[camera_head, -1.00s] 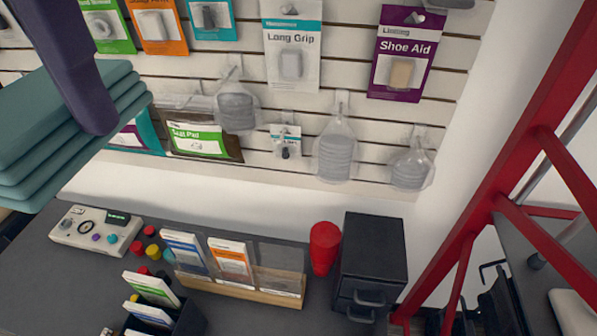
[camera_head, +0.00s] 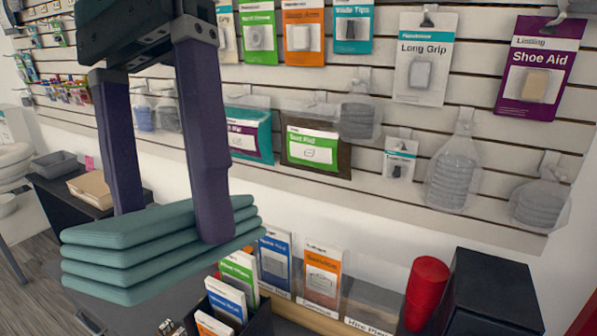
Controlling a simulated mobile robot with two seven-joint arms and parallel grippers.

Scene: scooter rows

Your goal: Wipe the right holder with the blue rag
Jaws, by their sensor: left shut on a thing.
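My left gripper (camera_head: 170,222) comes down from the top left with two dark purple fingers shut on the blue rag (camera_head: 140,265). The rag looks teal and is a thick folded stack, held in the air in front of the counter. A holder with a pale wooden base and clear front panels (camera_head: 370,308) stands on the counter, with blue and orange packets in its left slots. A dark holder (camera_head: 257,322) with several packets stands to its left, nearer to me. The rag is up and left of both and appears apart from them. My right gripper is out of view.
A red cylinder (camera_head: 427,290) and a black box (camera_head: 490,295) stand right of the wooden-based holder. The slatted wall (camera_head: 350,190) behind carries several hanging packets. A grey bin (camera_head: 55,163) sits on a dark table at the far left.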

